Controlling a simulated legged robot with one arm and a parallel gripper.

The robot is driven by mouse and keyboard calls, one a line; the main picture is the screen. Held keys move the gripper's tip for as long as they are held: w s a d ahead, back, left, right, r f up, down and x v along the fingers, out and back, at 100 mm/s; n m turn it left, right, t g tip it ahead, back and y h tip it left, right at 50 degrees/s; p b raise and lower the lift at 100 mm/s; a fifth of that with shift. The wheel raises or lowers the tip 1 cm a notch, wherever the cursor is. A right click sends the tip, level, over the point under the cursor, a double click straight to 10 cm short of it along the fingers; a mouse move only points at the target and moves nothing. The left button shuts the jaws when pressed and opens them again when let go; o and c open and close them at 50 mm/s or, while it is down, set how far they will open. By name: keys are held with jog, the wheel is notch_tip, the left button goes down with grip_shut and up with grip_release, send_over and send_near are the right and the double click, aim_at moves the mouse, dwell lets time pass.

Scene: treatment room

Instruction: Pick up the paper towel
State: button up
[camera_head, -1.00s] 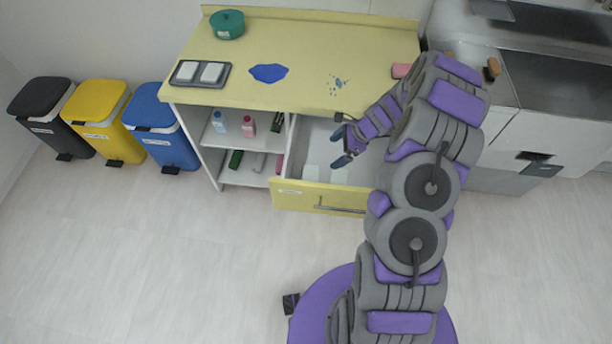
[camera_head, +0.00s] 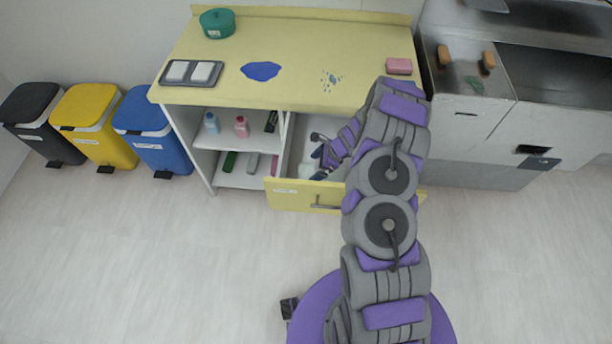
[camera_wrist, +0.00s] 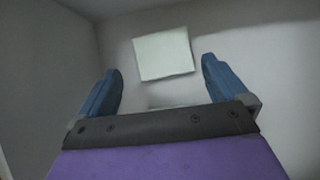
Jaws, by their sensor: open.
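A pale, flat, square sheet that looks like the paper towel (camera_wrist: 163,50) lies on the bottom of the open drawer (camera_head: 292,195). In the head view a small part of it (camera_head: 306,171) shows beside my fingers. My gripper (camera_wrist: 160,68) is open and empty. It reaches down inside the drawer, and it also shows in the head view (camera_head: 317,164). In the wrist view the sheet appears beyond and between the fingertips, with no contact visible. A second pale edge (camera_wrist: 172,104) shows just above the gripper's dark bar, mostly hidden by it.
The drawer walls surround my gripper, under the yellow counter (camera_head: 290,50). Bottles stand on the left shelf. The front floor is clear.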

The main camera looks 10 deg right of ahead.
aim_at(306, 173)
jog(key=shift+b+x, duration=1.15)
jog(key=shift+x, duration=1.6)
jog(key=shift+w+d, duration=0.15)
jog(key=shift+w, duration=0.05)
jog(key=c, duration=0.8)
notch_tip(306, 173, up, 10)
jog(key=p, duration=0.3)
